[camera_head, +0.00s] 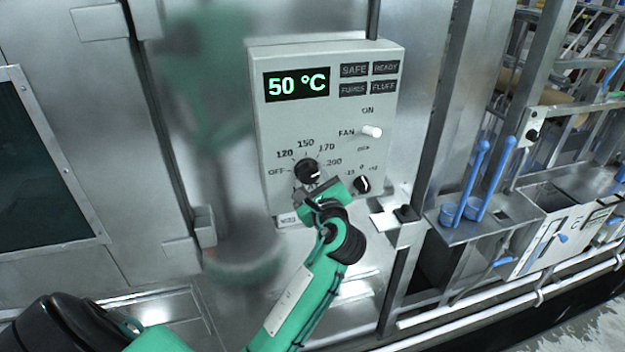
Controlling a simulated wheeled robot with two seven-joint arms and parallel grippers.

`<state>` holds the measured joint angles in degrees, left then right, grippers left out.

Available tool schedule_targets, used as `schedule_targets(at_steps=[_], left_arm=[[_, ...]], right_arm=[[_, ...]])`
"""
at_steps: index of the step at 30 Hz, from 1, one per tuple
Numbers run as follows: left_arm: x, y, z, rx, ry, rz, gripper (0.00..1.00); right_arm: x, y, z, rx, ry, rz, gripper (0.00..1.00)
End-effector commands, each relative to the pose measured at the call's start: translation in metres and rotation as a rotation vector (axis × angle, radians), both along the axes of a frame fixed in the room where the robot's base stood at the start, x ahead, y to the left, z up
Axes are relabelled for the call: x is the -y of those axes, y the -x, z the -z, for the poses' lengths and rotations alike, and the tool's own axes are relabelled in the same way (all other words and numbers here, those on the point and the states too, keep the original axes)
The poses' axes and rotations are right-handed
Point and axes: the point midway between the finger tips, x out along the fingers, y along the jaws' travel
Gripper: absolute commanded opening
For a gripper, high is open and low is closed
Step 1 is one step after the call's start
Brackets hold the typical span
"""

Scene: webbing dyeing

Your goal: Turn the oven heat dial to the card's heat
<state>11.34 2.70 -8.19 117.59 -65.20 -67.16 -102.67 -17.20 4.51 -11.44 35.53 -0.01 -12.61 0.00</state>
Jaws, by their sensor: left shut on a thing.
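The oven heat dial (307,170) is a black knob low on the grey control panel (273,131), ringed by the marks OFF, 120, 150, 170 and 200. My left gripper (309,188) comes from below and is shut on the dial, hiding its lower part. I cannot tell which mark the dial points to. The green display (297,85) reads 50 °C. No heat value on a card is readable. My right gripper is not in view.
A white fan switch (371,132) and a small black trim knob (363,184) sit right of the dial. A small ledge (384,221) juts out below right. Blue ladles (490,180) stand further right. A windowed steel door (40,160) is at left.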

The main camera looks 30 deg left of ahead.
Motion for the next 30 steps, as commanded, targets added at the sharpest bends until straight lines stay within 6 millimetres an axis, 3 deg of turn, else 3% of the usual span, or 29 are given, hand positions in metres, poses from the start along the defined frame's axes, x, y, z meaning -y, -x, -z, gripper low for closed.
schedule_targets(at_steps=[12,30], left_arm=[[-0.0006,0.0009,0.0019,-0.203,-0.17,0.0,0.23],[-0.0007,0.0012,0.0026,-0.261,-0.218,0.001,0.23]], right_arm=[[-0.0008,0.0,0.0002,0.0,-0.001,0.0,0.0],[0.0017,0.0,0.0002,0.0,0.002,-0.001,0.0]])
